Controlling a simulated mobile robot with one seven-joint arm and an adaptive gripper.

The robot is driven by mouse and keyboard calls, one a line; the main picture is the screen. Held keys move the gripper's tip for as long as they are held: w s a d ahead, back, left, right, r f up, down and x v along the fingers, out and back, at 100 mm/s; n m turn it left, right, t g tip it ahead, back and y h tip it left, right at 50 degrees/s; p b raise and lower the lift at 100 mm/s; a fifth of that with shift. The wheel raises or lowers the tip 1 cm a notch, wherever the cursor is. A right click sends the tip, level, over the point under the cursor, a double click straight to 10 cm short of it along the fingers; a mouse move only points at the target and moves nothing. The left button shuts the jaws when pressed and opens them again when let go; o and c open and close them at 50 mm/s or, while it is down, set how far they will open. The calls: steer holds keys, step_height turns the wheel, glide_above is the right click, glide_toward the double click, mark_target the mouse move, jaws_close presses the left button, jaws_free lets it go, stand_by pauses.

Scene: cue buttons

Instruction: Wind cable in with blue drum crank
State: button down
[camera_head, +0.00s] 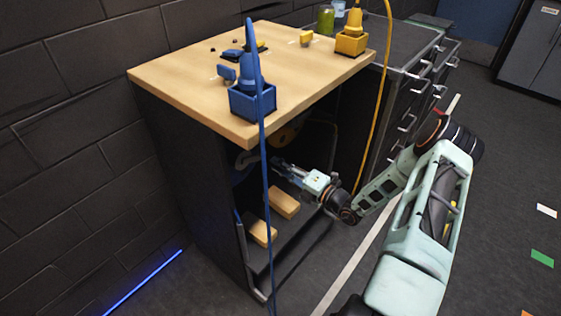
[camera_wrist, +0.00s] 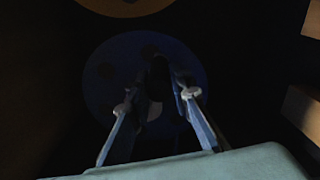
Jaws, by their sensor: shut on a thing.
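The blue drum (camera_wrist: 105,75) is a dark blue disc in deep shadow in the wrist view. Its crank is too dark to make out clearly; a dark piece lies between my fingers. My gripper (camera_wrist: 157,92) is shut on what appears to be the crank's handle, in front of the disc. In the head view my gripper (camera_head: 285,170) reaches into the open cabinet under the wooden top. The blue cable (camera_head: 265,180) hangs from a blue housing (camera_head: 252,103) at the top's front corner and runs down past the cabinet opening.
A yellow-brown drum (camera_head: 286,135) sits above my gripper. Two wooden blocks (camera_head: 284,203) (camera_head: 260,233) lie low in the cabinet. A yellow housing (camera_head: 351,42) and yellow cable (camera_head: 376,110) are at the right. A drawer cabinet (camera_head: 405,75) stands beside; floor at right is open.

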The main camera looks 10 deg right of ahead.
steer(key=shift+s+a+f, duration=0.25)
steer(key=shift+s+f, duration=0.05)
steer(key=shift+f, duration=0.35)
steer(key=c, duration=1.8)
jaws_free()
steer(key=shift+o, duration=0.2)
steer(key=shift+w+r, duration=0.1)
steer(key=shift+r, duration=0.05)
steer(key=shift+d, duration=0.1)
steer(key=shift+s+d, duration=0.2)
steer(key=v, duration=1.1)
steer(key=shift+s, duration=0.2)
